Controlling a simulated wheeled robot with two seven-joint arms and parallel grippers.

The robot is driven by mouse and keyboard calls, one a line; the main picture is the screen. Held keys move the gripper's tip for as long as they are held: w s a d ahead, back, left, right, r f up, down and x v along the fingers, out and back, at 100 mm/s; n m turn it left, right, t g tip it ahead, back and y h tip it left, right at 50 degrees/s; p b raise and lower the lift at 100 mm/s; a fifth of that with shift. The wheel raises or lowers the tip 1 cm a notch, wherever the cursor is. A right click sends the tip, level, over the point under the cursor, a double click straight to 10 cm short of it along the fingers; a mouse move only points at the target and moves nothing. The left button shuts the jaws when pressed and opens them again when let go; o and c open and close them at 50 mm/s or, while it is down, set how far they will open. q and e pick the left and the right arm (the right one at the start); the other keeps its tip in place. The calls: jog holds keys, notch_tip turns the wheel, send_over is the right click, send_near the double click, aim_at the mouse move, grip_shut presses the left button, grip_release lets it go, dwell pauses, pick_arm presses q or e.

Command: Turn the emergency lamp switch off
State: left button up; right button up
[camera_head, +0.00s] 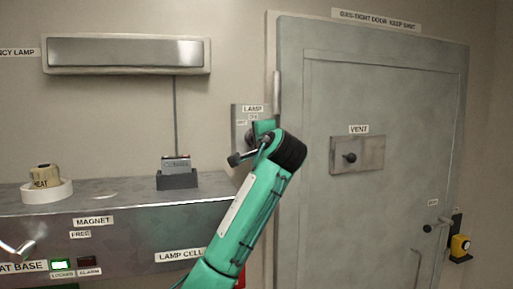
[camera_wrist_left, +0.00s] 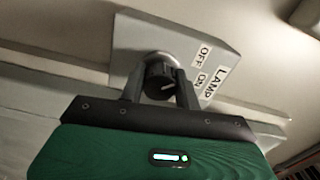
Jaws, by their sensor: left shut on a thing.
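The lamp switch is a grey wall plate (camera_head: 238,117) labelled LAMP, beside the door frame. In the left wrist view the plate (camera_wrist_left: 150,37) shows OFF and ON labels and a round dark knob (camera_wrist_left: 158,78) with a pale pointer line. My left gripper (camera_wrist_left: 165,88) is shut on this knob, one finger on each side. In the head view my green left arm hides the knob and most of the fingers. The emergency lamp (camera_head: 125,54) is a long grey wall fixture at upper left; I cannot tell whether it is lit.
A grey door (camera_head: 385,215) with a VENT plate (camera_head: 357,155) stands right of the switch.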

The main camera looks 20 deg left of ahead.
pick_arm(q)
jog(key=shift+f+n, duration=0.1)
jog(key=shift+n, duration=0.4)
jog(key=o, duration=1)
jog(key=shift+c, duration=0.2)
jog(key=shift+b, duration=0.3)
jog(key=b+v, duration=0.6)
jog(key=v, duration=0.7)
jog(key=shift+s+d, duration=0.25)
jog(key=shift+s, duration=0.1)
